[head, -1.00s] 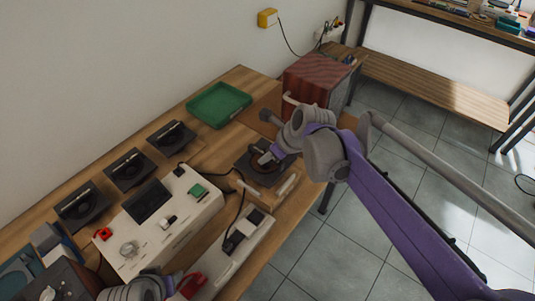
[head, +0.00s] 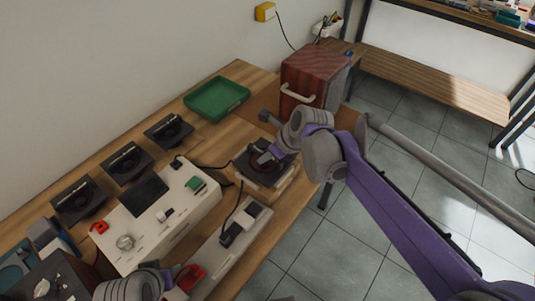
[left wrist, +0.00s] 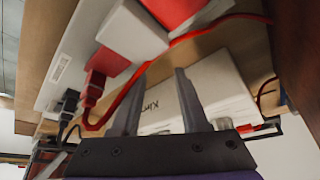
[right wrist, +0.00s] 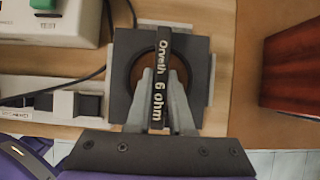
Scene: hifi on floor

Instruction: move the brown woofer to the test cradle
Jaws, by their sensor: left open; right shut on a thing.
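My right gripper (right wrist: 161,97) is shut on the dark bar across the brown woofer (right wrist: 137,72). The woofer has a black square frame and a brown cone, and its bar reads "Orveth 6 ohm". The arm hides part of both, and I cannot tell whether the woofer rests fully on the cradle. Pale edges show around its frame in the right wrist view. My left gripper (left wrist: 157,95) is open and empty, near a red plug and a white box.
Three black speakers (head: 127,163) stand in a row at the back left. A green tray (head: 216,99) lies behind the woofer. A white tester box (head: 165,225) and a long pale unit with a switch (head: 233,235) stand left of it. A red-brown cabinet (head: 315,75) stands at the right end.

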